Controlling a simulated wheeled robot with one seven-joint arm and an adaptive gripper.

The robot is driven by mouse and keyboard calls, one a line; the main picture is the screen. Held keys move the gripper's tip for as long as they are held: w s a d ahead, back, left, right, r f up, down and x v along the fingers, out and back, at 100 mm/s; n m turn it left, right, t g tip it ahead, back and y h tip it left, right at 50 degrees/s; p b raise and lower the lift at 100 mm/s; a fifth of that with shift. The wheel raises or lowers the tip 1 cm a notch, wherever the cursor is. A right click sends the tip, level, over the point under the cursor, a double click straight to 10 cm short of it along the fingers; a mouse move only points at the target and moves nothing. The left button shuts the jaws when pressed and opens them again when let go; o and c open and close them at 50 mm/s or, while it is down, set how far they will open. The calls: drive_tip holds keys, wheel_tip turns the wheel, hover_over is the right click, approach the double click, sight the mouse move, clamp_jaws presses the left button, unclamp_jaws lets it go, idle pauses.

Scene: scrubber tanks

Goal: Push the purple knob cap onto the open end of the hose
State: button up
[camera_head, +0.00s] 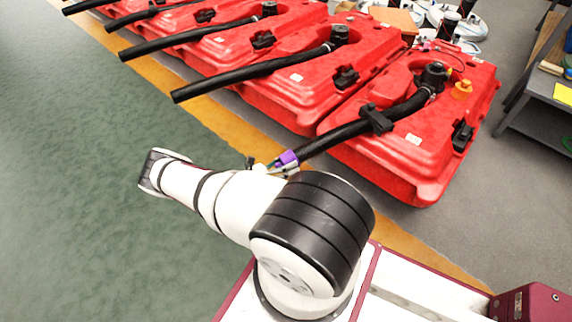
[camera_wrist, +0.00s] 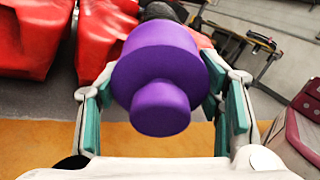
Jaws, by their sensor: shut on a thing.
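The purple knob cap (camera_wrist: 160,62) fills the middle of the wrist view, its narrower knob facing the camera. My gripper (camera_wrist: 160,85) is shut on the cap, with a green-padded finger on each side. The black hose (camera_head: 335,137) runs from the nearest red tank (camera_head: 395,165) out past its edge. In the camera_head view the cap (camera_head: 288,158) is in line with the hose's open end and appears to meet it. The hose also shows behind the cap in the wrist view (camera_wrist: 165,11). The cap hides the hose's end, so I cannot tell how far it is on.
A black clip (camera_head: 377,119) holds the hose on the tank. An orange cap (camera_head: 461,90) sits on the same tank. More red tanks with black hoses (camera_head: 250,77) stand to the left. A grey shelf (camera_head: 540,115) is at the right. Open green floor (camera_head: 80,170) lies left.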

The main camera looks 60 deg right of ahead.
drive_tip(key=shift+s+d+r, duration=0.1)
drive_tip(key=shift+s+d, duration=0.1)
drive_tip(key=shift+d, duration=0.05)
drive_tip(key=shift+s+d+r, duration=0.1)
drive_tip(key=shift+s+d, duration=0.1)
drive_tip(key=shift+d, duration=0.05)
drive_tip(key=shift+s+d, duration=0.1)
drive_tip(key=shift+d, duration=0.1)
drive_tip(key=o, duration=1.2)
drive_tip(key=shift+o, duration=0.2)
drive_tip(key=shift+c, duration=0.4)
drive_tip(key=v, duration=0.8)
drive_tip(key=shift+a, duration=0.25)
